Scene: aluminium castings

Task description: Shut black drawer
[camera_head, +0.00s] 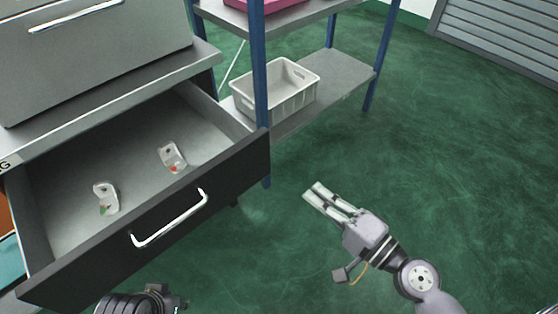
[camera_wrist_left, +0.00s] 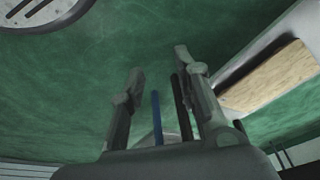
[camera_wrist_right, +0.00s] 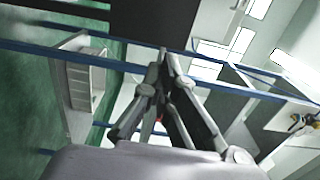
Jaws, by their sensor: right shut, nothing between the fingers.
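The black drawer (camera_head: 228,172) stands pulled out of the grey cabinet at the left of the head view. Its white bar handle (camera_head: 170,222) is on the front panel. Two small pale castings lie inside, one (camera_head: 106,198) on the left and one (camera_head: 172,157) on the right. My right gripper (camera_head: 314,192) is shut and empty, to the right of the drawer front and apart from it. Its fingertips meet in the right wrist view (camera_wrist_right: 163,58). My left gripper (camera_wrist_left: 160,62) has its fingers apart and empty in the left wrist view; only part of my left arm shows below the drawer in the head view.
A blue-post shelf rack (camera_head: 259,70) stands right beside the drawer, with a pale crate (camera_head: 284,103) on its lower shelf. Another cabinet front with a handle (camera_head: 75,16) sits above the drawer. Green floor (camera_head: 450,170) is free at the right.

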